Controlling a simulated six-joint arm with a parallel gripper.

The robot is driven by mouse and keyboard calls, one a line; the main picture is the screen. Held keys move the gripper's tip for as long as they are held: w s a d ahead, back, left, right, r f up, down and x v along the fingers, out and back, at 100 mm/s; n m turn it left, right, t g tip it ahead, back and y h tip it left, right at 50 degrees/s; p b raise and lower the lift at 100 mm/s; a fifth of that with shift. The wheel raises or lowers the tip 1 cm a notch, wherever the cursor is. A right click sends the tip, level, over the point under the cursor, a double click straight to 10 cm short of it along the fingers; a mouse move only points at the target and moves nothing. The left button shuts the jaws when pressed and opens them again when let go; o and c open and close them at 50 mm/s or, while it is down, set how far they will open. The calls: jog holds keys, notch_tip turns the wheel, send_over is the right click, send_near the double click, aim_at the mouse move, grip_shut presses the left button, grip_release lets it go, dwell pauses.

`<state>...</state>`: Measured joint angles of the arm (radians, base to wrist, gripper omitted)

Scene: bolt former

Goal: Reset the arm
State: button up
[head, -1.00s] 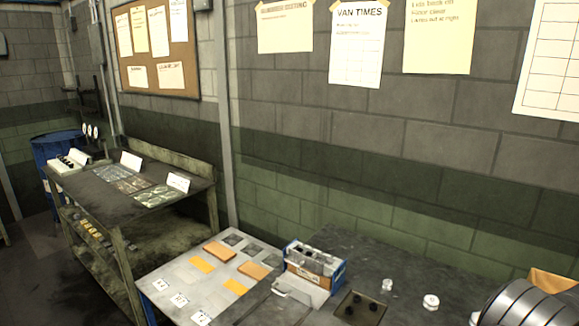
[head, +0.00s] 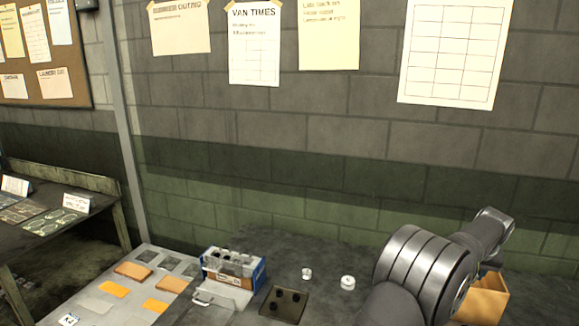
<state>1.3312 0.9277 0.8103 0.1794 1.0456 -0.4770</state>
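My arm shows at the lower right of the head view as dark grey, ringed links rising over the dark bench (head: 330,305). My gripper is not in the head view, so I cannot see its fingers or whether it holds anything. A blue, white and orange box-like unit (head: 233,268) with a row of dark openings on top stands left of the arm. A dark plate (head: 284,304) with several black round parts lies in front of it. Two small white round pieces, one smaller (head: 307,274) and one larger (head: 347,283), stand on the bench.
A grey board (head: 92,305) with orange and grey blocks lies left of the box unit. An orange open container (head: 487,297) stands right of my arm, partly hidden by it. A worn workbench (head: 70,225) stands at the left. The block wall with pinned papers closes off the back.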

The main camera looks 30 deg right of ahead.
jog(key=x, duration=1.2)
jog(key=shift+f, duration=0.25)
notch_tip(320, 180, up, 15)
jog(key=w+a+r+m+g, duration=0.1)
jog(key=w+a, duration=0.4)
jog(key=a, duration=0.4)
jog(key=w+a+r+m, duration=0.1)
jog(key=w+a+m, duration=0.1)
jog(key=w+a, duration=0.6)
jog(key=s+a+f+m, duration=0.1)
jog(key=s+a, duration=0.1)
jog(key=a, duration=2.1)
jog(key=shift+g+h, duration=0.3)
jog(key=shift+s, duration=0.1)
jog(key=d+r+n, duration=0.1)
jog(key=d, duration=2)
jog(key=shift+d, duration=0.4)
